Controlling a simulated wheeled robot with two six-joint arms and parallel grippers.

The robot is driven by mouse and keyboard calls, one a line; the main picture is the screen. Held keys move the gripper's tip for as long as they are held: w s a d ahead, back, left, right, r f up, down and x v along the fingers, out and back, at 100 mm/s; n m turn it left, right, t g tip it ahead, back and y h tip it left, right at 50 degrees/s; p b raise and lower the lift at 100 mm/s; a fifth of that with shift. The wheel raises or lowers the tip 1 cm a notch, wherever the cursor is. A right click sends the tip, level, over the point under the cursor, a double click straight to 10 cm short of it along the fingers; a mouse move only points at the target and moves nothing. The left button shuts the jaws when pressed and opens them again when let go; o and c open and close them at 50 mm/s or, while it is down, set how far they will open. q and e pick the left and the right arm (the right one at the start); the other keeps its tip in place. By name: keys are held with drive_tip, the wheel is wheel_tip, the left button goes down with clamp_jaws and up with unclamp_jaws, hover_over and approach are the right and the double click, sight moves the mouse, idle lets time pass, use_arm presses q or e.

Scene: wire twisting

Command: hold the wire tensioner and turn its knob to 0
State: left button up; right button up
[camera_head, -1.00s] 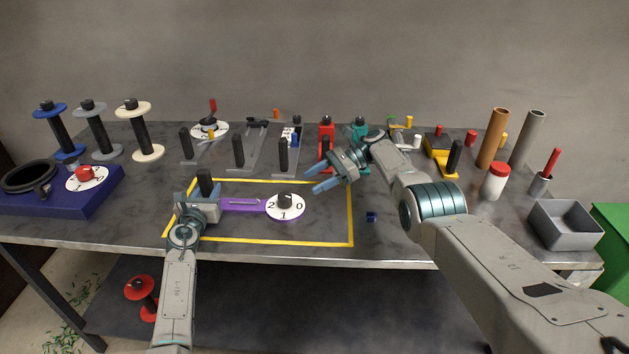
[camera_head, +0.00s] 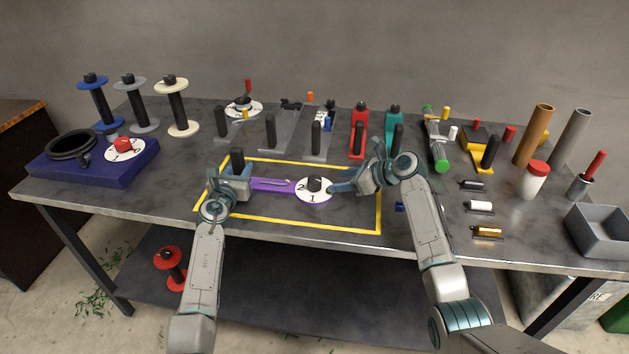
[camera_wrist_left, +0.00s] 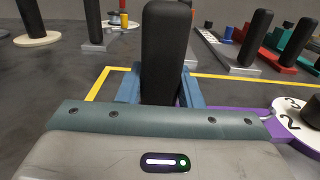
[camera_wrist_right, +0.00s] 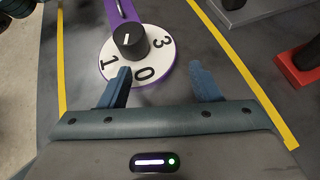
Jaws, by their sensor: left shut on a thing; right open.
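The wire tensioner has a purple body (camera_head: 268,185), an upright black handle (camera_wrist_left: 165,50) and a white numbered dial (camera_head: 312,197) with a black knob (camera_wrist_right: 129,42). It lies inside the yellow outline. My left gripper (camera_head: 237,172) is shut on the black handle; its fingertips are partly hidden behind the handle in the left wrist view. My right gripper (camera_wrist_right: 160,82) is open, its fingers at the dial's right side in the head view. The knob is ahead of the fingers, not between them. The knob's white mark points towards the purple body, away from the 0.
Several tools with black handles, including a red one (camera_head: 359,140) and a teal one (camera_head: 393,125), stand behind the yellow outline (camera_head: 300,226). Spools (camera_head: 178,105) and a blue base (camera_head: 95,165) are at left. A grey bin (camera_head: 597,232) is at right.

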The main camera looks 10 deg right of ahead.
sight(319, 181)
drive_tip(key=s+r+t, duration=0.1)
drive_tip(key=s, duration=0.1)
drive_tip(key=s+r+m+t, duration=0.1)
drive_tip(key=s, duration=0.1)
drive_tip(key=s+r+m+t+h, duration=0.1)
drive_tip(key=s, duration=0.1)
drive_tip(key=shift+s+a+r, duration=0.2)
drive_tip(key=shift+a+r, duration=0.1)
drive_tip(key=shift+a, duration=0.05)
drive_tip(key=shift+s+a+r+m+t, duration=0.15)
drive_tip(key=shift+s+r+m+t, duration=0.15)
drive_tip(key=shift+m, duration=0.1)
drive_tip(key=x, duration=1.1)
drive_tip(key=shift+w+a+f, duration=0.1)
drive_tip(key=shift+w+f, duration=0.15)
drive_tip(key=shift+w, duration=0.05)
drive_tip(key=c, duration=1)
